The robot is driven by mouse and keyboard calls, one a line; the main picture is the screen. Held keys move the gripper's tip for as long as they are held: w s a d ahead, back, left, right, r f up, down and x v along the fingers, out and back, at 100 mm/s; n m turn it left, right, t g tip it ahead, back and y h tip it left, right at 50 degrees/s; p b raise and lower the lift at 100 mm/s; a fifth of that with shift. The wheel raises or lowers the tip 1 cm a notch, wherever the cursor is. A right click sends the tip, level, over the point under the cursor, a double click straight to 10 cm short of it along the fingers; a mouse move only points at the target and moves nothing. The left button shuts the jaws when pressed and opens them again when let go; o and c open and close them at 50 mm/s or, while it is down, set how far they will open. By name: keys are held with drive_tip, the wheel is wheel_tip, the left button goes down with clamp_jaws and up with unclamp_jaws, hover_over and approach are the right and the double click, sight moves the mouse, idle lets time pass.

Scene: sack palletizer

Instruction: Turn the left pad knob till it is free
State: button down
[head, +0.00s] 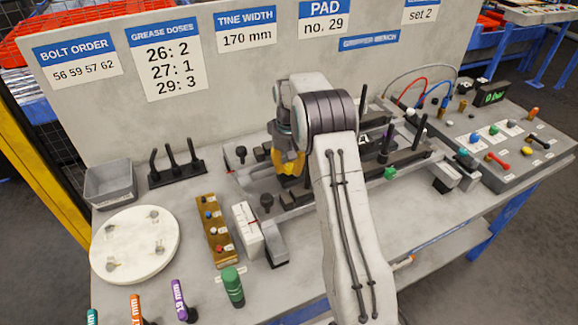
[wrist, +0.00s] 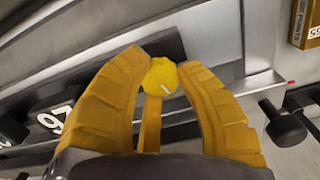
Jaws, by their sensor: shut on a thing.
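My gripper (head: 289,160) is down at the fixture on the bench, behind my forearm in the head view. In the wrist view, the yellow fingers of my gripper (wrist: 162,66) are closed around a small yellow knob (wrist: 161,77) with a pale mark on its top. The knob sits at the end of a long black pad (wrist: 105,85) in a grey metal frame. In the head view the knob is hidden by my fingers and arm. The knob's thread is not visible, so I cannot tell how loose it is.
A black knob (wrist: 286,123) stands right of my fingers in the wrist view. On the bench are a black peg rack (head: 176,172), a brass block (head: 216,232), a white round plate (head: 134,243) and a grey bin (head: 110,183). A control panel (head: 500,140) lies at right.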

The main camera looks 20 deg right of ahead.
sight(289, 166)
drive_tip(key=shift+s+f+n, duration=0.1)
drive_tip(key=shift+f+n, duration=0.1)
drive_tip(key=shift+n, duration=0.2)
drive_tip(key=c, duration=0.8)
unclamp_jaws()
drive_tip(key=shift+r, duration=0.1)
drive_tip(key=shift+r, duration=0.15)
drive_tip(key=shift+r, duration=5.9)
